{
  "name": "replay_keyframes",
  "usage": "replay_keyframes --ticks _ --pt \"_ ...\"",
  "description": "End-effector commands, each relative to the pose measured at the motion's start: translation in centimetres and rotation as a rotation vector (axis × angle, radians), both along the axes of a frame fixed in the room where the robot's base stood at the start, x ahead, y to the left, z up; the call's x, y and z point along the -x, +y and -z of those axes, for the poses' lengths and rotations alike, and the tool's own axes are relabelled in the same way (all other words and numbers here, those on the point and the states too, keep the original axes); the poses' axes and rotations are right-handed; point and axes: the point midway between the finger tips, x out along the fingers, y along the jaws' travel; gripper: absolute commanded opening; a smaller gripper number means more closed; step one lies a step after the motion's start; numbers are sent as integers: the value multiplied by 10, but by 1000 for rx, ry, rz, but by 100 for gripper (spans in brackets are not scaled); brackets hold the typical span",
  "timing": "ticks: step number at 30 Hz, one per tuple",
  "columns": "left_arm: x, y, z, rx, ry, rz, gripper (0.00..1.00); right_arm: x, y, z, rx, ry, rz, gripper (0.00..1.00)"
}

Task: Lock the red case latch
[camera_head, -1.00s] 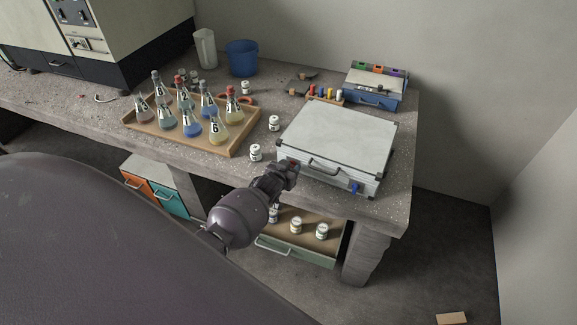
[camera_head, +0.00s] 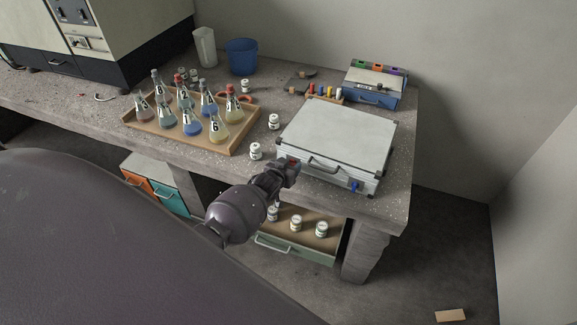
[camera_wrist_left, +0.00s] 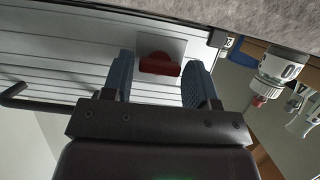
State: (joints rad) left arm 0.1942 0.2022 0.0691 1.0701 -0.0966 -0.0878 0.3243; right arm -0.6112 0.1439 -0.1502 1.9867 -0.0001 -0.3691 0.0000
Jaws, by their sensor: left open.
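The silver case (camera_head: 338,136) lies closed on the bench, its front with a dark handle (camera_head: 325,166) facing me. The red latch (camera_wrist_left: 158,65) shows in the left wrist view on the case's ribbed front, between my two fingers. In the head view only a little of the red latch (camera_head: 293,162) shows beside my gripper. A blue latch (camera_head: 355,186) sits at the right of the case front. My left gripper (camera_head: 293,168) is open at the left of the case front; its fingers also show in the left wrist view (camera_wrist_left: 160,82). My right gripper is not in view.
A wooden tray (camera_head: 228,152) with several labelled flasks stands left of the case. White jars (camera_head: 255,151) stand between tray and case. An open drawer (camera_head: 290,254) with jars is below the bench. A blue box (camera_head: 375,98) stands behind the case.

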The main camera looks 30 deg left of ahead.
Motion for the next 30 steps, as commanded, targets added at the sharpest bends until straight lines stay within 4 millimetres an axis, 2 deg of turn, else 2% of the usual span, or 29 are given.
replay_keyframes --ticks 8,18,24,30 --pt "16 -2 -8 -1 0 0 53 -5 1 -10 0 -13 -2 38" --pt "68 -9 -29 1 0 0 53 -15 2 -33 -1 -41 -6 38" --pt "90 -12 -38 1 -1 0 53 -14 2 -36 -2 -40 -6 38" --pt "99 -14 -41 0 0 0 53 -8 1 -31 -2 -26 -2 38"
